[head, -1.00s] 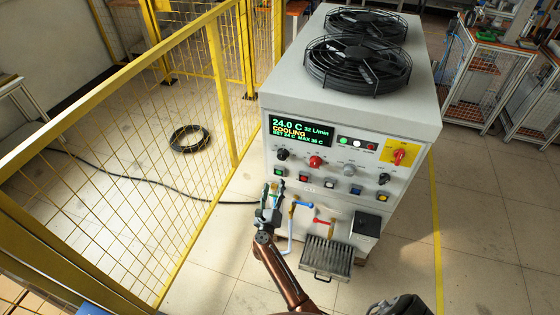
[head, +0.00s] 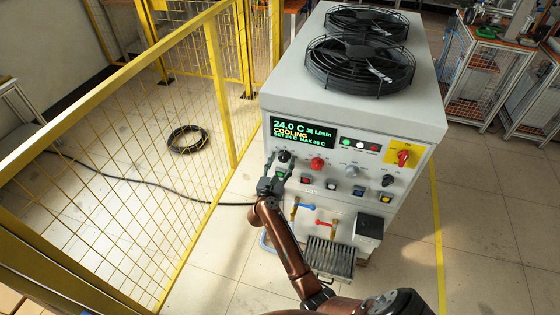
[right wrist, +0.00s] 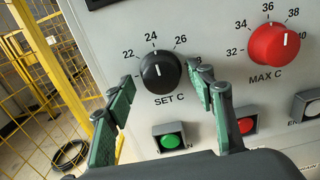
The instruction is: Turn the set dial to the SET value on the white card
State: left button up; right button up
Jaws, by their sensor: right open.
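The black set dial (head: 284,156) is on the chiller's front panel under the green display. In the right wrist view the dial (right wrist: 160,71), marked SET C, has its white pointer up toward 24. My right gripper (head: 278,168) is open just in front of the dial. In the right wrist view its fingers (right wrist: 164,80) stand to either side of the dial and I see no clear contact. The display (head: 301,132) shows 24.0 C, COOLING and a SET line that seems to read 24 C. I cannot make out a white card. My left gripper is out of view.
The red MAX C dial (right wrist: 274,45) is right of the set dial. A green button (right wrist: 170,140) and a red button (right wrist: 246,124) are below. A red switch on a yellow plate (head: 404,156) is farther right. A yellow mesh fence (head: 215,85) stands left.

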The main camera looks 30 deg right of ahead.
jog(key=shift+s+d, duration=0.1)
jog(key=shift+c, duration=0.6)
jog(key=shift+c, duration=0.8)
jog(key=c, duration=0.9)
